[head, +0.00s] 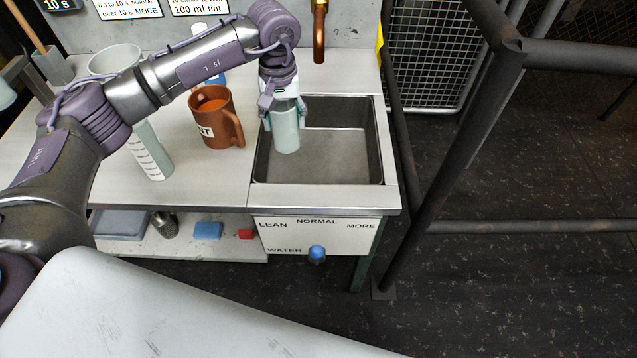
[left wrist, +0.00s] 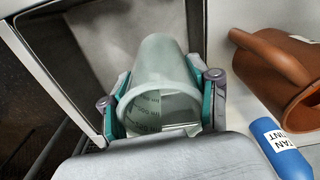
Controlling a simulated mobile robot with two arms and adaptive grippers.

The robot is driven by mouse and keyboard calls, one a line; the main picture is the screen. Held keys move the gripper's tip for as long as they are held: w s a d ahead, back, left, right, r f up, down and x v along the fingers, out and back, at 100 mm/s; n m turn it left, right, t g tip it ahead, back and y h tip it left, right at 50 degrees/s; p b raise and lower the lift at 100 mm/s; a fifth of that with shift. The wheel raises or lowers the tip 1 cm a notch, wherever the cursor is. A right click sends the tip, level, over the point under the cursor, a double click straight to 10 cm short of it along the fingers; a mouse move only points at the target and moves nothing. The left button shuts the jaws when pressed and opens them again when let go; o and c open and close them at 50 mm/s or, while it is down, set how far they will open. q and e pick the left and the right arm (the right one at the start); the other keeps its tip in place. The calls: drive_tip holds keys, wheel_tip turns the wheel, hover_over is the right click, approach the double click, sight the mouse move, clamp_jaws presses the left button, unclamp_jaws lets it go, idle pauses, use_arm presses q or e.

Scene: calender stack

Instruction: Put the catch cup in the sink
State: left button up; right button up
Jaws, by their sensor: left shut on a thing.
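The catch cup, a pale green translucent cup (head: 286,134), is in my left gripper (head: 281,103). The cup looks roughly upright and appears over the left part of the metal sink basin (head: 345,165). I cannot tell whether its base touches the sink floor. In the left wrist view the cup (left wrist: 160,68) sits between the two teal-padded fingers of my left gripper (left wrist: 163,103), with dark marks showing inside its mouth. The sink (left wrist: 100,40) lies beyond it. My right gripper is not in view.
A brown jug (head: 211,125) stands on the counter left of the sink. A blue bottle (left wrist: 280,148) is near it. A graduated cylinder (head: 150,155) stands further left. A copper tap (head: 319,35) hangs behind the sink. A dark metal frame (head: 455,130) stands to the right.

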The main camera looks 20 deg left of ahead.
use_arm(q)
drive_tip(key=shift+w+a+r+b, duration=0.1)
drive_tip(key=shift+w+b, duration=0.45)
drive_tip(key=shift+w, duration=0.35)
drive_tip(key=shift+f+n, duration=0.25)
drive_tip(key=shift+n, duration=0.05)
wheel_tip(320, 180, down, 13)
drive_tip(key=shift+w+r, duration=0.1)
drive_tip(key=shift+r, duration=0.05)
drive_tip(key=d, duration=0.2)
drive_tip(key=w+d, duration=0.1)
drive_tip(key=shift+d, duration=0.35)
drive_tip(key=shift+d+f, duration=0.1)
drive_tip(key=shift+f, duration=0.5)
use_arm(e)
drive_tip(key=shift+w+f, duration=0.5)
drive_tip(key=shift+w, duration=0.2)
use_arm(q)
drive_tip(key=shift+f, duration=0.1)
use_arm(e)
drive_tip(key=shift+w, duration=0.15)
